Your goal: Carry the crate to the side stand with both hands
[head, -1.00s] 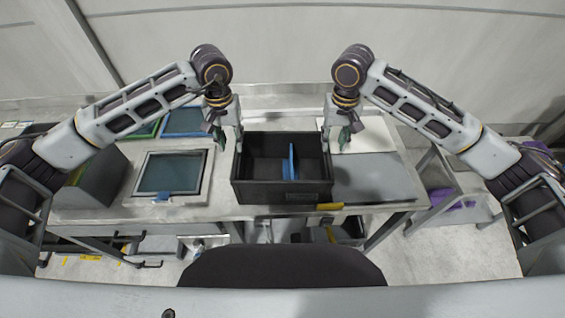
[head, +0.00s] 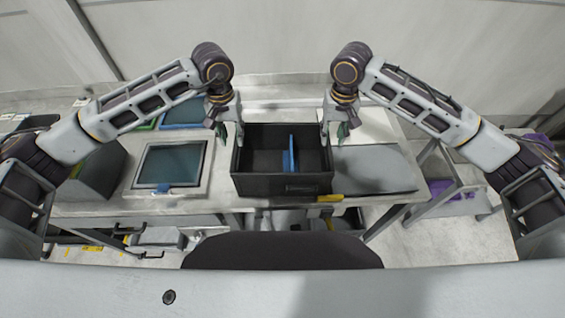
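The dark open-topped crate (head: 282,186) stands upright on the worktable, with a blue upright piece (head: 289,157) inside. My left gripper (head: 229,139) points down at the crate's left rim, its fingers apart to either side of the wall. My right gripper (head: 334,138) is at the right rim in the same way, fingers apart. I cannot tell whether any finger touches the crate. A low framed stand (head: 458,188) with purple items is at the right, partly behind my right arm; I cannot tell if it is the side stand.
The worktable (head: 230,208) also holds a framed dark panel (head: 170,165) left of the crate and a grey sheet (head: 375,172) to its right. A blue tray (head: 184,114) lies behind the panel. A yellow tag (head: 330,198) is at the table's front edge.

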